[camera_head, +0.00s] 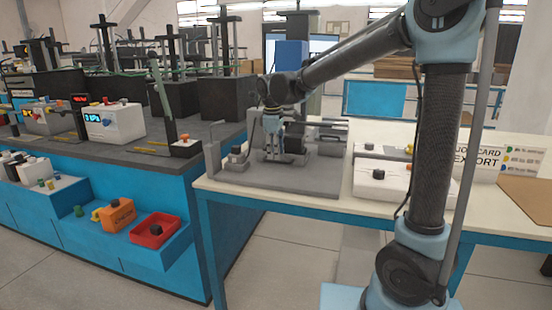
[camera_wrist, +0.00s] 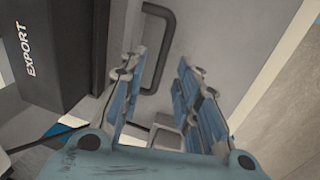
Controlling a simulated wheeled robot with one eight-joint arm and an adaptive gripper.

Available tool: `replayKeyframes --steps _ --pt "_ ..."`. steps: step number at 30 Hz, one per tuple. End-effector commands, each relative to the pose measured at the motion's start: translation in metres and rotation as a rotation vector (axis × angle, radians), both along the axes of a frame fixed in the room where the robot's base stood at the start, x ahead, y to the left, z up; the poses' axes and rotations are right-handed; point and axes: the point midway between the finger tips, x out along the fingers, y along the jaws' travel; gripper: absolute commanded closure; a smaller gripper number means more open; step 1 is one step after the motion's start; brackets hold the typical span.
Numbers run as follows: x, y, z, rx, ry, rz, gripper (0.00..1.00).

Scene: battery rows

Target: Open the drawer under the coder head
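My gripper (camera_head: 272,155) points down over a grey machine base plate (camera_head: 235,182) on the white table in the head view. In the wrist view my gripper (camera_wrist: 160,66) has its two blue-padded fingers spread apart, with nothing clasped between them. A dark U-shaped handle (camera_wrist: 168,42) on a light grey surface (camera_wrist: 215,30) lies beyond the fingers, its lower end close to the left finger. Whether they touch I cannot tell. A black block marked EXPORT (camera_wrist: 60,45) is at the left; it may be the coder head. No drawer front shows clearly in the head view.
A white box with a dark knob (camera_head: 380,180) stands right of the base plate. A white sign marked EXPORT (camera_head: 485,158) stands farther right, by a brown board (camera_head: 528,197). A blue-sided bench (camera_head: 180,190) with testers is at the left.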

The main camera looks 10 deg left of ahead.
Motion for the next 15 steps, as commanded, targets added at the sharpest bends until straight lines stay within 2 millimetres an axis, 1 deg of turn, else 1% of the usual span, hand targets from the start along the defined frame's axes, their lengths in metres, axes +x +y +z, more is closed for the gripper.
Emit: replayKeyframes --steps 1,6,10,15 --pt "0.001 0.0 -0.007 0.0 0.0 -0.001 0.7" --pt "0.005 0.0 -0.022 0.0 0.0 -0.001 0.7" --pt "0.005 -0.001 -0.028 0.0 0.0 -0.001 0.7" --pt "0.005 -0.001 -0.029 0.0 0.0 -0.001 0.7"
